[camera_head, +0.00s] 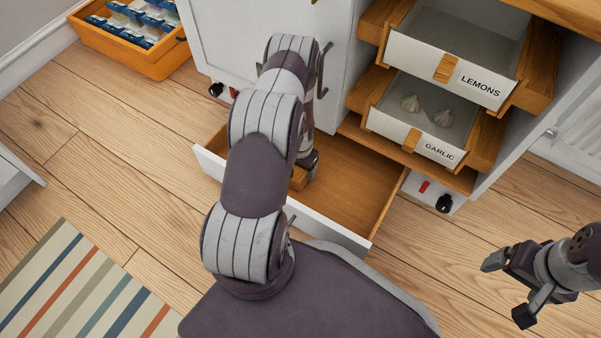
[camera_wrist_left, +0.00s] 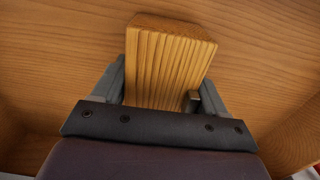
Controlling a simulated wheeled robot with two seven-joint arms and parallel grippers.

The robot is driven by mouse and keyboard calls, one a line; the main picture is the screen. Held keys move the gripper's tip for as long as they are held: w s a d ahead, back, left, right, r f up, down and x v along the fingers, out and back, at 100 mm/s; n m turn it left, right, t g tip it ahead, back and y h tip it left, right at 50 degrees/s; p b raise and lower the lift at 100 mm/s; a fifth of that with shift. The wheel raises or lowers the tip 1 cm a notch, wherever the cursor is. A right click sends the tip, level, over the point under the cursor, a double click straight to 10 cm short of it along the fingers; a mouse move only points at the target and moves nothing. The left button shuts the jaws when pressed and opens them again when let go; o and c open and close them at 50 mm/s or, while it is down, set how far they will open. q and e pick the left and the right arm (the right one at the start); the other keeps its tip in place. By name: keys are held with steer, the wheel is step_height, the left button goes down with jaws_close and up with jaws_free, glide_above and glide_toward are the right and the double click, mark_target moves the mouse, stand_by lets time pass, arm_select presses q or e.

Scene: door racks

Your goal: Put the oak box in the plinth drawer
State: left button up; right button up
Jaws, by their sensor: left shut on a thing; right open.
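The plinth drawer (camera_head: 345,205) is pulled open at the bottom of the white cabinet, with a wooden floor and a white front. My left arm reaches over its front, and my left gripper (camera_head: 306,172) is down inside the drawer area. The oak box (camera_head: 298,179) is mostly hidden behind my arm in the head view. In the left wrist view the oak box (camera_wrist_left: 165,65) is a ribbed wooden block between the jaws, which are shut on it, with the wooden drawer floor behind. I cannot tell whether it touches the floor. My right gripper (camera_head: 508,289) is open and empty at the lower right.
Above the drawer, the open racks labelled LEMONS (camera_head: 455,65) and GARLIC (camera_head: 420,135) jut out; garlic bulbs lie in the lower one. An orange crate (camera_head: 150,62) of packets stands at the upper left. A striped rug (camera_head: 80,290) lies on the floor at lower left.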

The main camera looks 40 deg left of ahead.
arm_select(q)
steer(key=shift+f, duration=0.1)
steer(key=shift+c, duration=0.6)
steer(key=shift+f, duration=0.2)
steer(key=o, duration=1.4)
step_height(320, 180, up, 12)
steer(key=p, duration=0.7)
steer(key=shift+p, duration=0.3)
steer(key=shift+r, duration=0.25)
